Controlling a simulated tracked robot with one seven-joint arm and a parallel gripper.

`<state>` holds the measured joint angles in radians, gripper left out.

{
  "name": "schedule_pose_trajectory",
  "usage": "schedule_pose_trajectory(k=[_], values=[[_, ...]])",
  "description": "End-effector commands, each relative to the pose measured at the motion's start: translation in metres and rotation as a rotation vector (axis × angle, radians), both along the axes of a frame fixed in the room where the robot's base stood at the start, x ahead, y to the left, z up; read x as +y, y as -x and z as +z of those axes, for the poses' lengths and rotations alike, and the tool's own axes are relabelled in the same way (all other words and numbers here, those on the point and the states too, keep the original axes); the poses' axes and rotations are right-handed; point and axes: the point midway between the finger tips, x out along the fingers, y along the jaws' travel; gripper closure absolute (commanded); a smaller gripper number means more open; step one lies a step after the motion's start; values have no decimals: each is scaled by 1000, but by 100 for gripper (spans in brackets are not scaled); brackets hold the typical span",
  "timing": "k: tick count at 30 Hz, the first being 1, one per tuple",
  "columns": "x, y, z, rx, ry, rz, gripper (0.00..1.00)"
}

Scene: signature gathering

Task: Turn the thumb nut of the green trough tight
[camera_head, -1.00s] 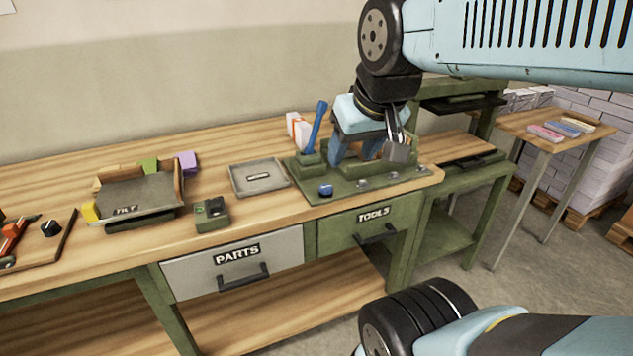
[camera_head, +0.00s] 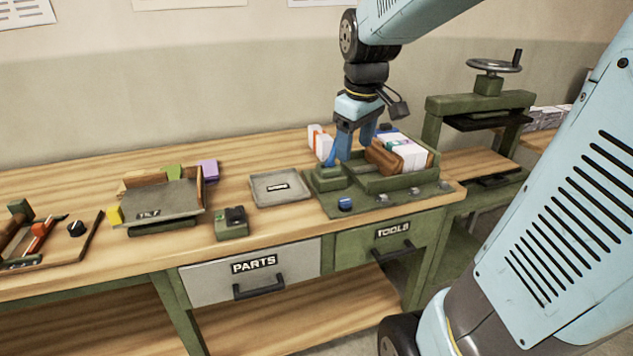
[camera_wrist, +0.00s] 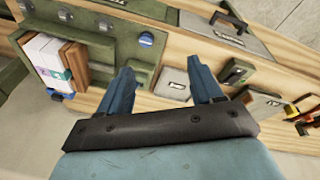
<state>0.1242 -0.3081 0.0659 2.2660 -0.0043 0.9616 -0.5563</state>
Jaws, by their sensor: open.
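The green trough (camera_head: 400,183) stands at the right end of the bench, and it also shows in the wrist view (camera_wrist: 100,48). A white paper block (camera_head: 400,150) and a brown wooden block (camera_head: 384,158) are in it. A round blue knob (camera_head: 345,204) sits on the green base at the front left, also in the wrist view (camera_wrist: 146,39). Another blue part (camera_wrist: 55,95) is by the far end of the paper block. I cannot tell which is the thumb nut. My gripper (camera_head: 348,155) is open and empty, over the trough's left end. Its fingers partly hide that end.
A grey tray (camera_head: 280,188) and a small green box (camera_head: 231,224) are left of the trough. A white-orange box (camera_head: 319,142) stands behind my fingers. A green press (camera_head: 480,100) with a handwheel stands to the right. Bare bench lies behind the tray.

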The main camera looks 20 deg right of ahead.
Motion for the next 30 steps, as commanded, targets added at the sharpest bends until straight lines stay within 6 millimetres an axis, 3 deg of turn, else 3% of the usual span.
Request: schedule_pose_trajectory(k=[9, 15, 25, 30], values=[[-19, -67, -38, 145, 21, 242, 35], [-29, -95, -60, 203, 14, 363, 35], [-33, -106, -78, 227, 9, 415, 35], [-32, -105, -102, 228, 8, 413, 35]])
